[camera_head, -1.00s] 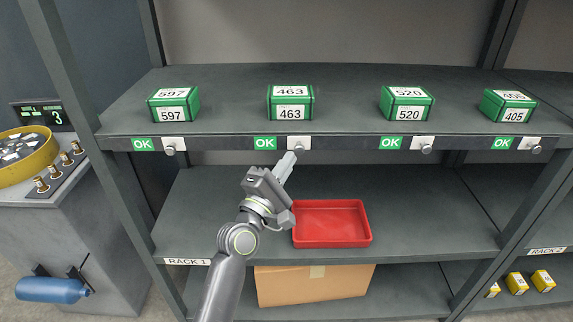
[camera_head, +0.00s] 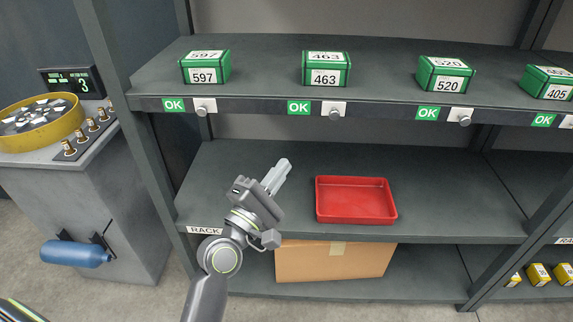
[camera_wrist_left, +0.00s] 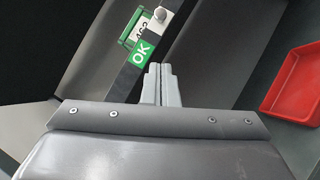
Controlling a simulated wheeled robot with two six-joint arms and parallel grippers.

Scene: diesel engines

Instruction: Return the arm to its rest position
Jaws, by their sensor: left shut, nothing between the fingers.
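My left arm reaches up from the bottom of the head view. Its gripper (camera_head: 282,167) is shut and empty, in front of the middle shelf (camera_head: 255,200), to the left of the red tray (camera_head: 355,221). In the left wrist view the closed fingers (camera_wrist_left: 160,68) lie together with nothing between them. My right gripper does not show.
Green boxes 597 (camera_head: 205,67), 463 (camera_head: 326,69), 520 (camera_head: 445,74) and 405 (camera_head: 548,82) stand on the upper shelf. A rack post (camera_head: 130,120) rises left of my arm. A cardboard box (camera_head: 335,262) lies below. A grey cabinet (camera_head: 110,200) with a blue cylinder (camera_head: 75,253) stands left.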

